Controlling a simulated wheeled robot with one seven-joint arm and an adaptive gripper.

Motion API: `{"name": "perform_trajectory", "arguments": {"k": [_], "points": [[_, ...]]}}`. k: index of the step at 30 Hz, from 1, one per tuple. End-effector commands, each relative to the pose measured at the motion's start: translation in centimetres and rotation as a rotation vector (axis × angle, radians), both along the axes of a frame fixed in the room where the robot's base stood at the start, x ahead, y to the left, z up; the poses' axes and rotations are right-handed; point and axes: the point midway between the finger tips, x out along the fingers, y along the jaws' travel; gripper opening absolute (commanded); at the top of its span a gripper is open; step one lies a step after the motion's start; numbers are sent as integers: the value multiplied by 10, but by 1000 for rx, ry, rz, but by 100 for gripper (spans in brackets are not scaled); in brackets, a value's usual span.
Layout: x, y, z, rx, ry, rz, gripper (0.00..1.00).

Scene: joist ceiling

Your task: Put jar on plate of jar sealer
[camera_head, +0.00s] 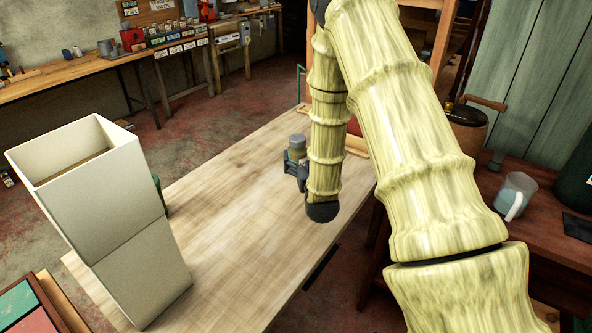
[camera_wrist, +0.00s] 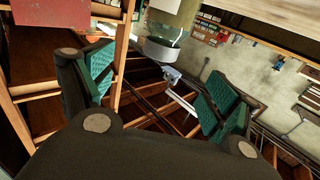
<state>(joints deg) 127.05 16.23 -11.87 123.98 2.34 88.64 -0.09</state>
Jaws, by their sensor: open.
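My gripper (camera_wrist: 158,80) is open, with green-padded fingers spread wide in the wrist view. In the head view my gripper (camera_head: 294,160) is small and partly hidden behind my arm, over the far part of the pale wooden table.
A tall white open box (camera_head: 150,265) stands on the table's left side, with something green partly behind it. The table (camera_head: 235,215) is bare in the middle. A glass mug (camera_head: 515,195) stands on a dark bench at right. A workbench (camera_head: 90,65) runs along the back.

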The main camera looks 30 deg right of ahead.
Motion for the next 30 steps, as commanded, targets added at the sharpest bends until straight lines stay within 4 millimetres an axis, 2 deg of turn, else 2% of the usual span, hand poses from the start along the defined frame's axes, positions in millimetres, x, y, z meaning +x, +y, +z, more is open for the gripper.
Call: {"name": "perform_trajectory", "arguments": {"k": [1,6,10,18,30], "points": [[0,0,-15,0,0,0,89],[0,0,-27,0,0,1,89],[5,-1,-28,0,0,1,89],[39,-13,-26,-1,-2,3,89],[68,-25,-24,-1,-2,3,89]]}}
